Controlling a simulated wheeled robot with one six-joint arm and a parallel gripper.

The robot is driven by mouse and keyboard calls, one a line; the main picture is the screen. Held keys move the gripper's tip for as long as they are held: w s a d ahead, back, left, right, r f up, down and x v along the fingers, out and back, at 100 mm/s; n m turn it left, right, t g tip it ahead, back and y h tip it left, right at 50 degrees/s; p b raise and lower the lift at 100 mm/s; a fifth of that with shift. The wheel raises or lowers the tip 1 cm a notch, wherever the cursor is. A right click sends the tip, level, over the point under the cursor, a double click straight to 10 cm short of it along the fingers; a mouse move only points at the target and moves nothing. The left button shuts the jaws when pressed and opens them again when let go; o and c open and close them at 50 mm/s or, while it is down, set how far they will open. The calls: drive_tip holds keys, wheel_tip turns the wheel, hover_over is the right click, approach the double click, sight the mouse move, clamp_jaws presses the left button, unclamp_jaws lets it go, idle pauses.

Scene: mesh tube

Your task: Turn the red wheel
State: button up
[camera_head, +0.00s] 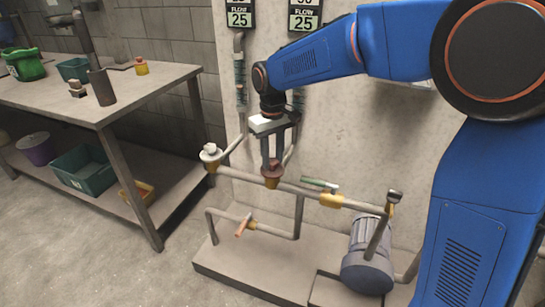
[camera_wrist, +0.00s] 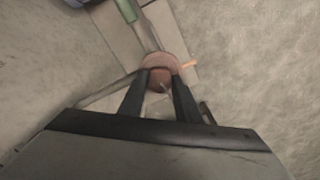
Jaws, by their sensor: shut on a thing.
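The red wheel (camera_head: 272,182) sits on the horizontal pipe in the middle of the head view. It looks brownish red and small. My gripper (camera_head: 271,166) points down at it from above, with its two fingers on either side of it. In the wrist view the wheel (camera_wrist: 159,82) shows between the fingertips of my gripper (camera_wrist: 160,77), and the fingers are shut on it. The fingers hide part of the wheel, and its turn angle cannot be read.
A white wheel (camera_head: 210,153) stands on the pipe to the left. A green lever (camera_head: 319,184) is just right of my gripper, and an orange lever (camera_head: 243,225) is lower. A motor (camera_head: 368,257) stands at the right. A workbench (camera_head: 112,103) is at the left.

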sight(273, 161)
drive_tip(key=shift+n, duration=2.3)
drive_tip(key=o, duration=1.1)
drive_tip(key=shift+c, duration=0.2)
wheel_tip(273, 161, up, 18)
drive_tip(key=shift+f, duration=0.25)
